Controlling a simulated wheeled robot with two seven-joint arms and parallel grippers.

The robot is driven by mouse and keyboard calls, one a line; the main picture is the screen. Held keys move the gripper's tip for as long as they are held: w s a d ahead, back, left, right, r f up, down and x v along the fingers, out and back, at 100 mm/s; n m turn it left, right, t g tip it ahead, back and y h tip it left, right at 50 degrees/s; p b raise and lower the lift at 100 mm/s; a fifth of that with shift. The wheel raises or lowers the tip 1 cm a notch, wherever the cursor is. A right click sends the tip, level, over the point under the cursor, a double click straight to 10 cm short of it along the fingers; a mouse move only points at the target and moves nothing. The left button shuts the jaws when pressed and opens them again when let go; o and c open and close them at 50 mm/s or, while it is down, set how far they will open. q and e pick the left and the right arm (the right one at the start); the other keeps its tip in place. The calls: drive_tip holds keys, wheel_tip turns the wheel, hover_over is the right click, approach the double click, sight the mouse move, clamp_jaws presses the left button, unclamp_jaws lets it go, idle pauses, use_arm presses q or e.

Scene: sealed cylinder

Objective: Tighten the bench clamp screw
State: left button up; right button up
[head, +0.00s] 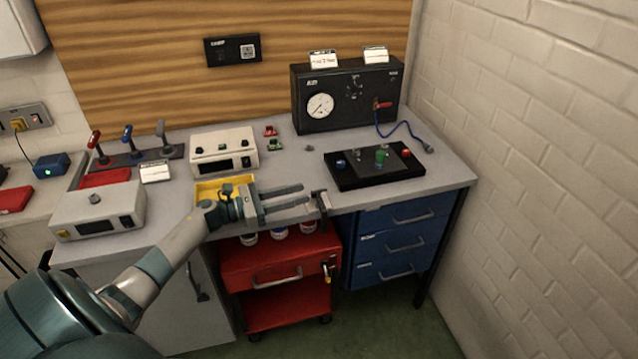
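What looks like the bench clamp (322,204) is a small dark grey bracket at the front edge of the grey bench. It is upright and reaches a little below the bench top. Its screw is too small to make out. My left gripper (305,196) is just to the left of the clamp, with its two long grey fingers pointing right. The fingers are apart with nothing visible between them. The fingertips are close to the clamp; I cannot tell whether they touch it. My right gripper is not in view.
A yellow tray (207,190) lies behind my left wrist. A black panel with knobs (350,178) and a black gauge box (310,118) stand to the right and behind. A red cart (250,268) and blue drawers (390,240) are below. A brick wall (540,150) bounds the right.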

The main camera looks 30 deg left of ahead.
sight(319, 189)
use_arm(q)
drive_tip(key=p+x, duration=0.2)
drive_tip(key=x, duration=0.3)
drive_tip(key=shift+w+d+r, duration=0.15)
drive_tip(key=shift+w+d, duration=0.05)
drive_tip(key=shift+w, duration=0.05)
drive_tip(key=shift+x, duration=0.8)
clamp_jaws()
